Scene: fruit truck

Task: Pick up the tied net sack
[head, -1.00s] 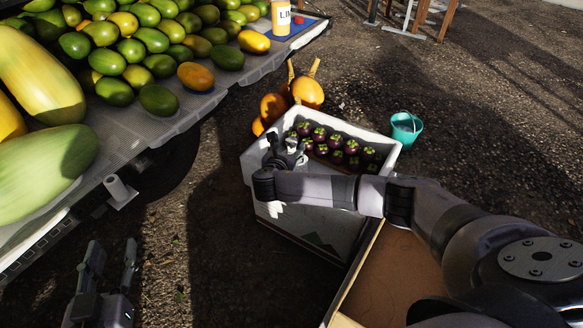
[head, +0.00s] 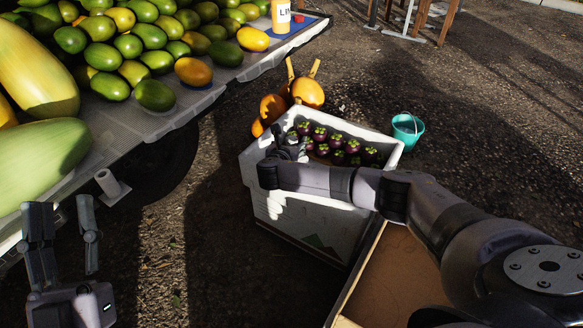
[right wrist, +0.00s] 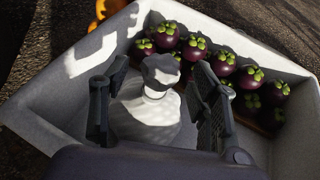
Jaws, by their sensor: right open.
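The tied net sack (right wrist: 150,115) is pale, with a dark knotted top, and stands in the near left part of a white crate (right wrist: 45,125). My right gripper (right wrist: 158,78) is open, with one finger on each side of the sack; I cannot tell whether they touch it. In the head view, my right gripper (head: 289,147) is inside the left end of the white crate (head: 300,215), and my arm and gripper hide the sack. My left gripper (head: 63,208) is open and empty at the lower left, near the truck bed's edge.
Several mangosteens (head: 337,141) fill the crate's far side, close to the sack. A cardboard box (head: 395,275) stands in front, a teal bucket (head: 407,130) at the right, orange squashes (head: 305,92) behind. The truck bed (head: 150,122) holds fruit at the left.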

